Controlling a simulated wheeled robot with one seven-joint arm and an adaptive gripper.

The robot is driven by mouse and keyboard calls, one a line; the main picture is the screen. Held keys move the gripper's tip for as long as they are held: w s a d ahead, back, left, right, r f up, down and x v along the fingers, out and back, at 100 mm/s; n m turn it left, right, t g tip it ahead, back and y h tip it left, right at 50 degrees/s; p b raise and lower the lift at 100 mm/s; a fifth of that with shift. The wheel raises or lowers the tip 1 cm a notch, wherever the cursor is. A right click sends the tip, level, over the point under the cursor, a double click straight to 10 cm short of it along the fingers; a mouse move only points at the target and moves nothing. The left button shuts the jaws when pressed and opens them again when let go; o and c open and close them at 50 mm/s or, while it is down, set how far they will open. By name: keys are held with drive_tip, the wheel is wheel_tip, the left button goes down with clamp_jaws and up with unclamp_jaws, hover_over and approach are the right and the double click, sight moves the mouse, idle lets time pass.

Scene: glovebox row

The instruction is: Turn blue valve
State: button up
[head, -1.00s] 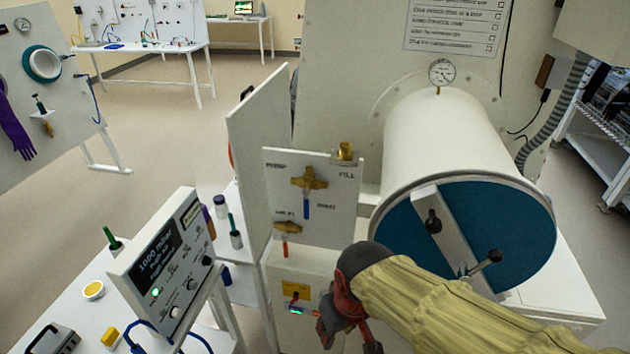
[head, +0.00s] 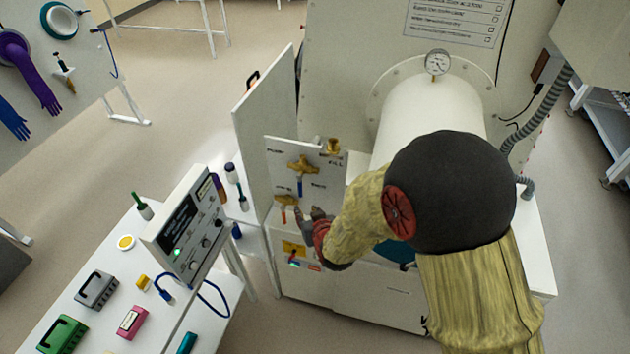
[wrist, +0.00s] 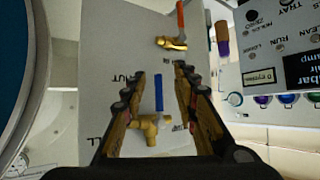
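The blue valve is a brass body with a blue lever, mounted on a white upright panel. In the head view its body (head: 303,165) is at the panel's upper middle, with the blue lever (head: 299,187) hanging down. In the wrist view the blue lever (wrist: 158,92) appears between my two fingers, with the brass body (wrist: 152,128) nearer the palm. My gripper (wrist: 160,73) is open and empty; in the head view my gripper (head: 309,214) is just below and right of the lever. I see no contact; the remaining gap is unclear.
A second brass valve with a red lever (head: 284,215) is lower left on the panel; it also shows beyond my fingertips in the wrist view (wrist: 180,17). A white cylinder (head: 415,115) with a gauge stands at right. A control box (head: 188,225) stands at left.

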drive_tip(key=t, duration=0.2)
approach(301, 186)
drive_tip(key=d+x, duration=0.1)
drive_tip(key=x, duration=0.2)
drive_tip(key=shift+a+p+x, duration=0.2)
drive_tip(key=shift+p+x, duration=0.05)
drive_tip(key=shift+x, duration=1.1)
drive_tip(key=shift+a+p+x, duration=0.15)
drive_tip(key=shift+p+x, duration=0.05)
drive_tip(key=shift+x, duration=1.1)
drive_tip(key=shift+a+p+x, duration=0.2)
drive_tip(key=shift+p+x, duration=0.05)
drive_tip(key=shift+x, duration=1.1)
drive_tip(key=shift+s, duration=0.1)
drive_tip(key=shift+c, duration=0.5)
clamp_jaws()
